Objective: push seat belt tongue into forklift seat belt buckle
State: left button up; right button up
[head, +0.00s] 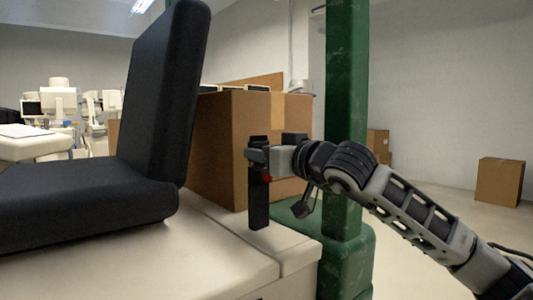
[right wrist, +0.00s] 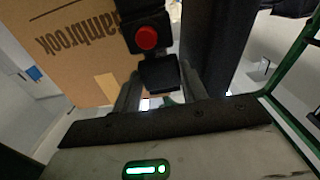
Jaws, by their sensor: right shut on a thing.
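The buckle (head: 259,205) is a black upright stalk beside the seat, with a red button near its top. In the right wrist view the buckle (right wrist: 130,20) shows its red button facing the camera. My right gripper (head: 255,155) is just above the buckle, shut on a small black piece that I take for the tongue (head: 258,140). In the right wrist view the tongue (right wrist: 158,75) sits between the fingers, right against the buckle's end. The tongue's metal plate is hidden, so I cannot tell whether it is inside the buckle. My left gripper is out of view.
The black seat (head: 80,205) with its tall backrest stands left of the buckle, on a pale body (head: 150,260). A large cardboard box (head: 225,150) is behind the buckle. A green post (head: 345,120) rises close behind my right arm.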

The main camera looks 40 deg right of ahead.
jog(key=shift+f, duration=0.3)
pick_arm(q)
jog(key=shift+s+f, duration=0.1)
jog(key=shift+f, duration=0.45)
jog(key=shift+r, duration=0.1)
pick_arm(e)
jog(key=shift+r, duration=0.15)
jog(key=shift+d+r+p, duration=0.1)
jog(key=shift+r+p, duration=0.55)
jog(key=shift+r, duration=0.05)
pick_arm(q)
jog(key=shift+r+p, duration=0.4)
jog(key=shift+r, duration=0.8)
pick_arm(e)
jog(key=shift+r, duration=0.45)
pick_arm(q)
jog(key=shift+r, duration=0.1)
